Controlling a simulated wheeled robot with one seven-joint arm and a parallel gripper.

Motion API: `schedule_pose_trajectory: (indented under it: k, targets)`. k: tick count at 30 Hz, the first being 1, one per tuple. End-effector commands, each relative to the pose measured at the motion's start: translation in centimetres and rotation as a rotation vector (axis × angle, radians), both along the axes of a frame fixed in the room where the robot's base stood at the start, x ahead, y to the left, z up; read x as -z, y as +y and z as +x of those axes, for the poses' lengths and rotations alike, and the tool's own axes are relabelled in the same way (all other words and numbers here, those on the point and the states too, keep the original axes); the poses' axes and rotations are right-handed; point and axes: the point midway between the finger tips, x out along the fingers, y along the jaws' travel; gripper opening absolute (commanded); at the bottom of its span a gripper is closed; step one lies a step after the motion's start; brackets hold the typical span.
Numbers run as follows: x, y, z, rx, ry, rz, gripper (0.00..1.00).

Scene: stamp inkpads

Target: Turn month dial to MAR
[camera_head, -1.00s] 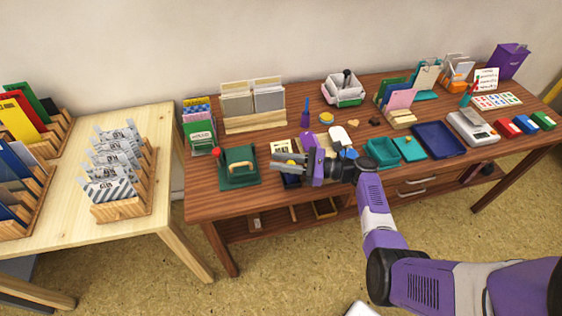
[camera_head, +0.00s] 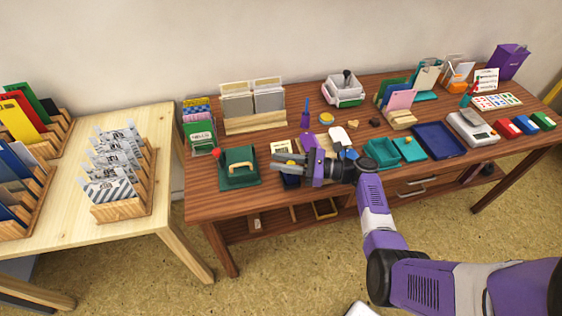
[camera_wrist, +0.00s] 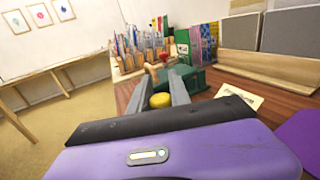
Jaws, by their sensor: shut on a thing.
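My gripper (camera_head: 277,162) reaches left over the front of the brown table. In the wrist view its two grey fingers (camera_wrist: 156,88) stand on either side of a yellow round knob (camera_wrist: 160,100) and are shut on it. I take this knob to be the month dial, but no month lettering on it can be read. In the head view my gripper hides the knob. A dark blue object (camera_head: 290,182) shows partly below the fingers. A printed cream card (camera_head: 281,147) lies just behind them, and it also shows in the wrist view (camera_wrist: 240,97).
A green device (camera_head: 238,168) with a tan handle and a red knob (camera_head: 216,153) stands left of my gripper. Card holders (camera_head: 254,124) stand behind. Teal trays (camera_head: 381,152) and a navy tray (camera_head: 438,140) lie to the right. A pale table (camera_head: 160,190) is at the left.

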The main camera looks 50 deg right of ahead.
Motion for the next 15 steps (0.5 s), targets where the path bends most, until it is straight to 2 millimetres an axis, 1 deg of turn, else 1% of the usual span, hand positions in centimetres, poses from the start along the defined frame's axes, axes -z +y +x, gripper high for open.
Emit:
schedule_pose_trajectory:
  k: [3,4,6,15]
  targets:
    - [0.00,-0.01,-0.01,0.000,0.000,0.000,0.00]
    - [0.00,-0.01,-0.01,0.000,0.000,0.000,0.29]
    - [0.00,0.00,0.00,0.000,0.000,0.000,0.43]
    - [0.00,-0.03,-0.03,0.000,0.000,0.000,0.43]
